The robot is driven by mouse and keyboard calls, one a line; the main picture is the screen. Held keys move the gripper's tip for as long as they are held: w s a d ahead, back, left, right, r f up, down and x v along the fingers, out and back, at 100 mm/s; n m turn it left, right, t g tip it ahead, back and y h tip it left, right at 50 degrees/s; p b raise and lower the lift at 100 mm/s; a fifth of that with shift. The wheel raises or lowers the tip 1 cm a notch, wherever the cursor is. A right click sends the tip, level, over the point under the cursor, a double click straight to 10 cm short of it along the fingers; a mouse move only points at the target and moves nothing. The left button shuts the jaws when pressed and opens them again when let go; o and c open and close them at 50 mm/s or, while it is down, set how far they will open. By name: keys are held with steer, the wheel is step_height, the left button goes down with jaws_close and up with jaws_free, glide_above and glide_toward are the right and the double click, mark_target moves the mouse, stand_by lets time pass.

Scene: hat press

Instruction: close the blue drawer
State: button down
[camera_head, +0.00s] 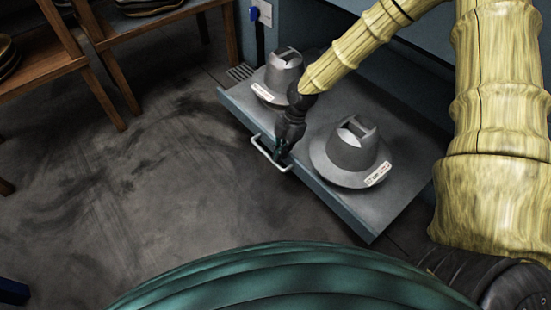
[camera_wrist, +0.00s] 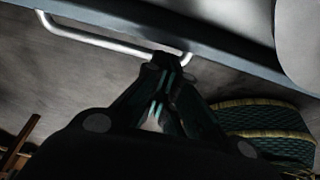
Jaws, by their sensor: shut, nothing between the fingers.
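The blue drawer (camera_head: 335,195) is pulled out from the blue press and carries two grey hat forms on its grey top. Its pale bar handle (camera_head: 262,155) sticks out from the front edge, and the handle also shows in the wrist view (camera_wrist: 95,40). My gripper (camera_head: 279,160) points down at the handle, near its right end. In the wrist view my gripper (camera_wrist: 163,62) is shut, with its fingertips overlapping the right part of the handle. Nothing shows between the fingers. I cannot tell whether the fingertips touch the bar.
One hat form (camera_head: 350,150) stands on the drawer's right part, another (camera_head: 279,72) on its left part, close to my arm. A wooden rack (camera_head: 105,50) stands at the upper left. The floor (camera_head: 130,190) before the drawer is open.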

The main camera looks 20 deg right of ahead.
steer(key=shift+d, duration=0.25)
steer(key=shift+d, duration=0.1)
steer(key=w+d+p, duration=0.2)
steer(key=d+p, duration=0.1)
steer(key=d, duration=0.4)
steer(key=w+d+p, duration=0.2)
steer(key=w+d, duration=0.1)
steer(key=d, duration=0.4)
steer(key=w+d+p, duration=0.2)
steer(key=d+p, duration=0.1)
steer(key=d, duration=0.4)
steer(key=shift+w+p, duration=0.3)
steer(key=shift+w, duration=0.05)
steer(key=shift+a, duration=0.1)
